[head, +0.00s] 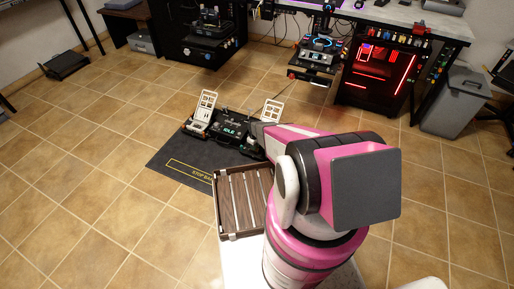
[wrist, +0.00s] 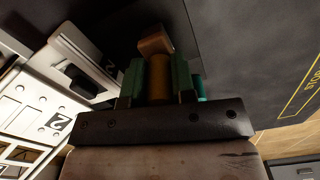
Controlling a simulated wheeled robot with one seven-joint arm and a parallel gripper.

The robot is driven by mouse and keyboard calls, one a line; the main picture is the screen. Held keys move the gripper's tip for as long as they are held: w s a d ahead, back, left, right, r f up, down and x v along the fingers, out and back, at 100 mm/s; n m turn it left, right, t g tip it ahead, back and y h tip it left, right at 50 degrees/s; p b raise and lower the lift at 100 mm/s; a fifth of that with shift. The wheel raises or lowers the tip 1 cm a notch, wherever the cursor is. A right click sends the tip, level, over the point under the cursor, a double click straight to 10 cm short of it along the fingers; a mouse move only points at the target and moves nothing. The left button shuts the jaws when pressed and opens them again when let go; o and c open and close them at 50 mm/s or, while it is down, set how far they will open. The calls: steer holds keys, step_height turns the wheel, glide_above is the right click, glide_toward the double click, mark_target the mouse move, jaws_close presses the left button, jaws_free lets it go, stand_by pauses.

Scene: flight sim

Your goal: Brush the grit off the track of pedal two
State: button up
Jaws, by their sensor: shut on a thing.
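In the wrist view my gripper (wrist: 158,82) has green fingers shut on an amber-brown handle with a wooden block (wrist: 155,42) at its far end, seemingly a brush. Its bristles are not visible. At the left is a pale pedal plate (wrist: 35,112) marked 2, beside a white slotted part (wrist: 82,58) also marked with a figure. The held tool is close to this part; I cannot tell whether they touch. In the head view two pale pedal plates (head: 206,108) (head: 272,110) stand on the dark pedal base (head: 228,126). Grit cannot be made out.
A black mat (head: 172,158) with yellow lettering lies under the pedals. A brown slatted tray (head: 227,235) is left of my arm. A desk with a red-lit computer case (head: 375,75) and a grey bin (head: 455,103) stand behind.

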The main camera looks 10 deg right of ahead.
steer(key=shift+w+a, duration=0.55)
steer(key=shift+a, duration=0.1)
step_height(320, 180, up, 11)
stand_by(0.8)
steer(key=shift+r, duration=0.15)
